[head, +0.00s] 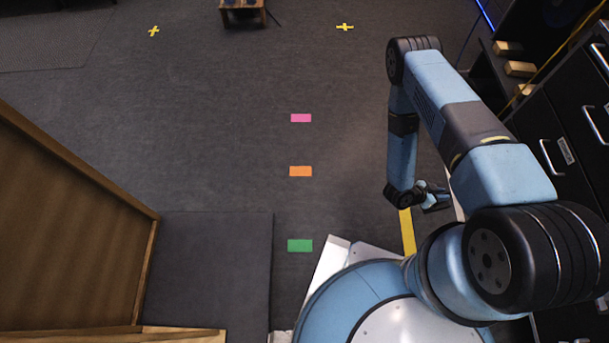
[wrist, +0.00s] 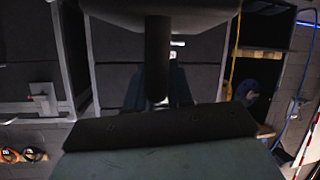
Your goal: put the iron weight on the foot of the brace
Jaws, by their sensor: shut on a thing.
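My gripper (head: 436,197) is at the end of my folded arm, low on the right in the head view, near the front of the black drawers. In the wrist view it is shut on a dark thing, which I take to be the iron weight (wrist: 158,50): a dark stem with a wider dark grey body at the top of the picture. The fingers are in shadow on both sides of the stem. In the head view the weight cannot be made out. I cannot pick out the brace or its foot in either view.
Black drawers (head: 560,135) with silver handles stand close on the right. A wooden panel (head: 70,215) and a dark mat (head: 210,265) are at lower left. Pink (head: 301,118), orange (head: 300,171) and green (head: 300,245) markers lie on open carpet. A small wooden table (head: 243,14) is far off.

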